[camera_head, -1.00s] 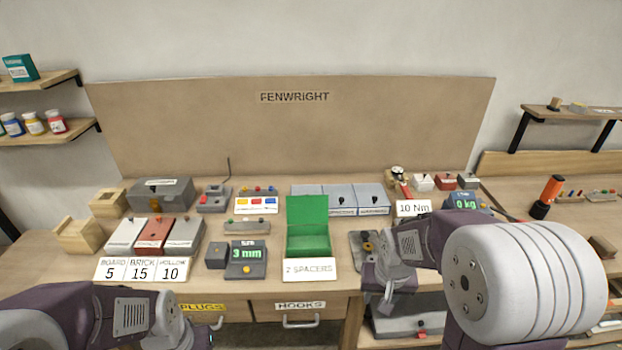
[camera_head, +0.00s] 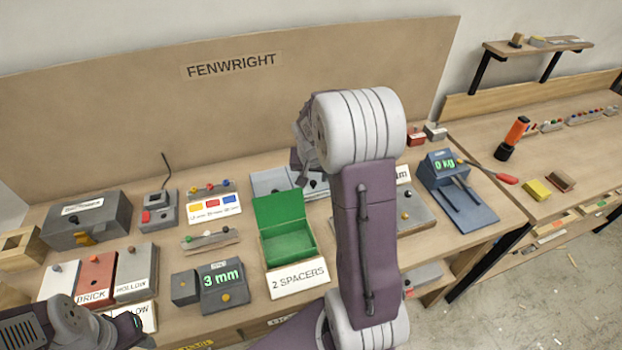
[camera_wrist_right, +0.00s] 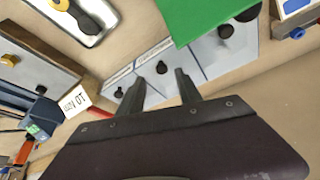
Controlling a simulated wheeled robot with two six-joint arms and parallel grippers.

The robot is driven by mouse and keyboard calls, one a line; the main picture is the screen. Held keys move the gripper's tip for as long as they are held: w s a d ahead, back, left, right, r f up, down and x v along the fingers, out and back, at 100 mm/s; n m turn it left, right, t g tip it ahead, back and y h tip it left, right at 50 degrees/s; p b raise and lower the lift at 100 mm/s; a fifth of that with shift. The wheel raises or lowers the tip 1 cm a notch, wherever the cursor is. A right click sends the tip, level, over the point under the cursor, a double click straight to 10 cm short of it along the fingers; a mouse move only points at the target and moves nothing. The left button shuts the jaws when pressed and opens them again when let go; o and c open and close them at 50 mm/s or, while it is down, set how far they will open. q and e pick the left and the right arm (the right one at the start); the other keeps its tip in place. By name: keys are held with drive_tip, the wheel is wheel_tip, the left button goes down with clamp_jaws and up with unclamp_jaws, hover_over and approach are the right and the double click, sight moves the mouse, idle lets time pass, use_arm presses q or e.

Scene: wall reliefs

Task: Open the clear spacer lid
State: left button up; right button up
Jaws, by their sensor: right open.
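A row of light grey lidded boxes (camera_head: 268,182) stands at the back of the bench, behind the open green box. In the right wrist view the grey lids (camera_wrist_right: 207,63) have black knobs and small labels too blurred to read, so I cannot tell which is the clear spacer lid. The lids look shut. My right gripper (camera_wrist_right: 160,76) is open and empty, its fingers either side of a black knob (camera_wrist_right: 162,67) in that view; contact is unclear. In the head view my right arm hides much of the row. My left gripper (camera_head: 138,321) is at the lower left, jaws unclear.
The open green box (camera_head: 290,244) has a raised lid and a "2 SPACERS" card (camera_head: 298,278). A 3 mm gauge (camera_head: 223,287) is left of it. A blue-grey scale (camera_head: 459,190) stands at right. A tall backboard (camera_head: 230,110) closes off the back.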

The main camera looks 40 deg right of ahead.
sight(313, 182)
drive_tip(key=x, duration=0.5)
drive_tip(key=shift+w+r, duration=0.1)
drive_tip(key=shift+w, duration=0.25)
drive_tip(key=shift+s, duration=0.2)
drive_tip(key=c, duration=0.6)
clamp_jaws()
